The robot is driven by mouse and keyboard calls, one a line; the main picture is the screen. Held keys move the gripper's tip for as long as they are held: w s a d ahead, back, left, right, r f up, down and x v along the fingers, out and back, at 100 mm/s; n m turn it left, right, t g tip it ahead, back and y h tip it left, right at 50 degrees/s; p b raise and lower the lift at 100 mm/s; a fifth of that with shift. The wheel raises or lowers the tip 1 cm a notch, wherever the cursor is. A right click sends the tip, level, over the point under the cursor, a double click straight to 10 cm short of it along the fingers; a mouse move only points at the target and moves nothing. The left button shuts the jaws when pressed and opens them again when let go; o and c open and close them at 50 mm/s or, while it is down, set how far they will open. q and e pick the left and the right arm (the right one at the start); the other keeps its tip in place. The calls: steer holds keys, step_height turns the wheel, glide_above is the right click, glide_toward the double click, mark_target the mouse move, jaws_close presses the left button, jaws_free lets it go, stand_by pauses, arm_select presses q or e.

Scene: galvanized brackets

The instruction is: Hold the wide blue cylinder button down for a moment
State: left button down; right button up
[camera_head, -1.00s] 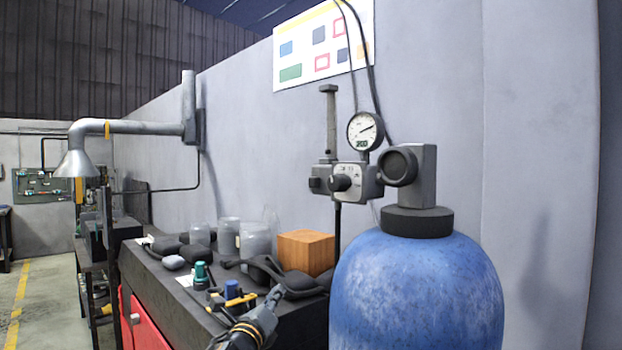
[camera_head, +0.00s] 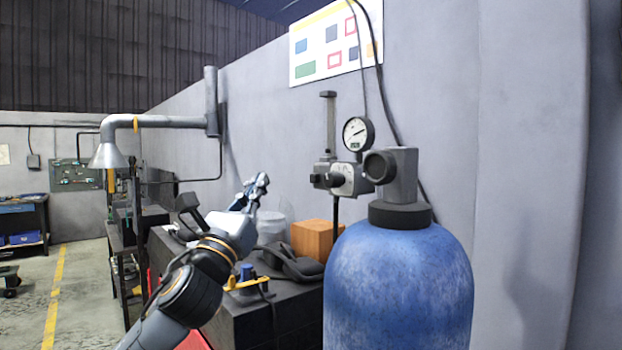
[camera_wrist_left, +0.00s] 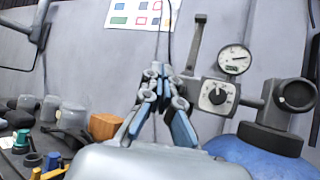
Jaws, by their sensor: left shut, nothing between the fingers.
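A small blue cylinder (camera_head: 246,271), which looks like the button, stands upright on the dark workbench (camera_head: 246,325) beside a yellow-topped piece. In the left wrist view the blue cylinder (camera_wrist_left: 53,160) is at the lower left, near a green cylinder (camera_wrist_left: 22,137). My left gripper (camera_head: 258,183) is raised above the bench, pointing up, well above and apart from the blue cylinder. Its fingers (camera_wrist_left: 160,76) are together and empty in the left wrist view. The forearm hides part of the bench, including the green cylinder, in the head view. My right gripper is not seen.
A large blue tank (camera_head: 398,285) with a valve and gauge (camera_head: 358,134) stands at the right. A wooden block (camera_head: 313,239), dark tools (camera_head: 292,263) and clear jars (camera_head: 270,228) crowd the bench. A grey duct (camera_head: 160,121) runs along the wall at left.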

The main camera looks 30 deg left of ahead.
mark_target(315, 178)
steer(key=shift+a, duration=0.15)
arm_select(q)
steer(key=w+d+p, duration=0.2)
steer(key=w+d, duration=0.1)
steer(key=w, duration=0.5)
steer(key=shift+w+d, duration=0.15)
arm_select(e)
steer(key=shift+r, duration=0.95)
arm_select(q)
steer(key=shift+w, duration=0.1)
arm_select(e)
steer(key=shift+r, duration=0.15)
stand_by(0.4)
arm_select(q)
steer(key=shift+w+d, duration=0.15)
steer(key=shift+w, duration=0.15)
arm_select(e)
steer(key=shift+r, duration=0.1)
